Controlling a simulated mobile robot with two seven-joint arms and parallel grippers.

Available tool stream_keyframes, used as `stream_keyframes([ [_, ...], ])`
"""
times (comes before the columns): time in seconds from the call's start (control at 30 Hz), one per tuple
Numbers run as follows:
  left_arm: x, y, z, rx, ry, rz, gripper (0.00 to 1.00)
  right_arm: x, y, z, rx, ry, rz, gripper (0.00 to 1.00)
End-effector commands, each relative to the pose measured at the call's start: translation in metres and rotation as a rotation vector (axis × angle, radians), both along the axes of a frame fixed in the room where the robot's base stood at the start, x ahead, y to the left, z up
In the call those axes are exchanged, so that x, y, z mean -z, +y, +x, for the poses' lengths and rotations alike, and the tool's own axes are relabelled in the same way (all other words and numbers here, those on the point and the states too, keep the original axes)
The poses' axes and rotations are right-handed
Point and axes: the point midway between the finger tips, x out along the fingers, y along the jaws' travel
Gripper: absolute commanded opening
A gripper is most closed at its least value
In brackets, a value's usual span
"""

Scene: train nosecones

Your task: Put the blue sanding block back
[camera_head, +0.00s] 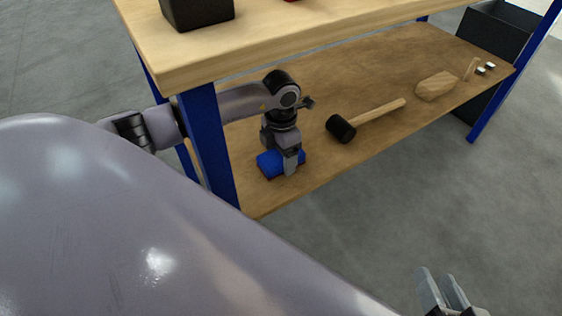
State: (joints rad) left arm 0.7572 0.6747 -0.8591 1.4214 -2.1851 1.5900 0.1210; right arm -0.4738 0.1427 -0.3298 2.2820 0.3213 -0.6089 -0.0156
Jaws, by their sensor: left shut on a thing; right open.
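The blue sanding block (268,165) is at the left end of the workbench's lower wooden shelf (320,105). My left gripper (290,165) reaches down over the shelf past the blue front leg and is shut on the block. The fingers hide part of the block. I cannot tell whether the block touches the shelf or is held just above it. My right gripper (443,287) is open and empty at the bottom right, over the grey floor and away from the bench.
A black-headed mallet (342,128) lies right of the block. The blue leg (209,140) and upper tabletop (290,35) border my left arm. A dark bin (492,35) stands behind.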

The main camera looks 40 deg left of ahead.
Motion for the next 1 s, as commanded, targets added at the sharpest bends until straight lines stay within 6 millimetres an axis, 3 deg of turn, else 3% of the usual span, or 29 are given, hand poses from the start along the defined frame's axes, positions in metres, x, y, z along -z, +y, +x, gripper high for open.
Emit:
stream_keyframes([
  [0.03, 0.011, 0.000, 0.000, -0.001, 0.001, -0.001, 0.42, 0.003, 0.001, 0.000, -0.002, -0.006, 0.007, 0.43],
  [0.1, 0.015, 0.000, 0.000, -0.001, -0.001, 0.001, 0.42, 0.002, 0.002, 0.001, -0.005, -0.009, 0.013, 0.43],
  [0.47, 0.018, 0.000, 0.000, -0.001, -0.001, 0.001, 0.42, 0.002, 0.001, 0.001, -0.002, -0.015, 0.008, 0.43],
  [0.5, 0.018, 0.001, 0.000, -0.001, 0.000, 0.001, 0.80, 0.001, 0.001, 0.001, -0.001, -0.017, 0.004, 0.43],
  [0.57, 0.017, 0.000, 0.000, -0.001, 0.000, 0.001, 0.96, 0.000, 0.001, 0.001, -0.001, -0.019, 0.004, 0.43],
  [0.87, 0.016, 0.000, 0.000, -0.001, 0.000, 0.001, 0.96, 0.000, 0.000, 0.000, -0.003, -0.019, 0.002, 0.43],
  [1.0, 0.002, 0.001, 0.001, 0.000, -0.003, 0.001, 0.96, -0.005, 0.001, -0.001, -0.007, -0.010, 0.005, 0.43],
])
